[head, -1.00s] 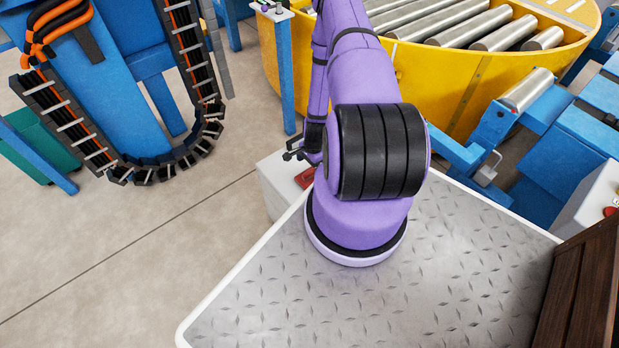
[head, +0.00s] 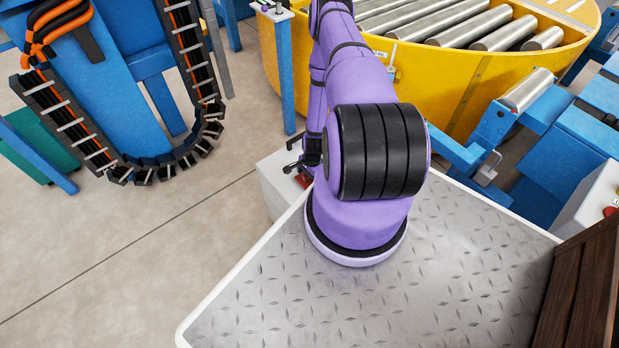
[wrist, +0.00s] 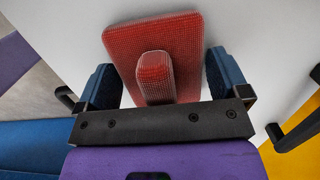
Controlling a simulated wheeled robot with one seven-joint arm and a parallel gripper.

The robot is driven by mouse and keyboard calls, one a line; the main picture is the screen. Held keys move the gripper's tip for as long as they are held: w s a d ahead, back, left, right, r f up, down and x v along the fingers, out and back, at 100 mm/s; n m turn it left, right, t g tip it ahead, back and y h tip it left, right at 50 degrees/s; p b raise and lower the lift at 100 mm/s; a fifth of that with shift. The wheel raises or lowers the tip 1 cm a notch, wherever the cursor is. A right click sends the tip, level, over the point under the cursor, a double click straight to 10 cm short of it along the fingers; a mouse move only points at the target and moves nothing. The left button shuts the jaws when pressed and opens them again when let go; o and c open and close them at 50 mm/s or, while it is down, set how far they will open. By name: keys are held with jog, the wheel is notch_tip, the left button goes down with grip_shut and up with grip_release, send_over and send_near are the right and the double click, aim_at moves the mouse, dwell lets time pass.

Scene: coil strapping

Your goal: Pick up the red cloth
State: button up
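The red cloth (wrist: 182,48) lies on a white surface in the wrist view, with a raised narrow ridge (wrist: 155,75) standing up from it. My gripper (wrist: 163,82) is open, with one blue-padded finger on each side of the ridge and clear gaps on both sides. The fingers are close over the cloth; I cannot tell whether their tips touch it or the surface. In the head view a small red piece of the cloth (head: 303,180) shows below my gripper (head: 304,164); the rest is hidden by the gripper and my arm.
The white box (head: 270,184) under the cloth stands beside my base plate. A yellow round roller table (head: 440,85) and a blue post (head: 286,75) stand behind it. A cable chain (head: 205,130) hangs at the left. Bare floor (head: 130,230) is open at the left.

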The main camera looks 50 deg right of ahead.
jog(key=c, duration=0.5)
jog(key=shift+c, duration=0.2)
jog(key=shift+r, duration=0.15)
jog(key=shift+r, duration=0.55)
notch_tip(320, 180, up, 2)
jog(key=shift+r, duration=0.15)
jog(key=s+a, duration=0.2)
jog(key=s, duration=0.5)
jog(key=s+a+r, duration=0.1)
jog(key=s+a, duration=0.1)
jog(key=s, duration=0.6)
jog(key=shift+s+a+r, duration=0.15)
jog(key=shift+s+a, duration=0.05)
jog(key=shift+a, duration=0.1)
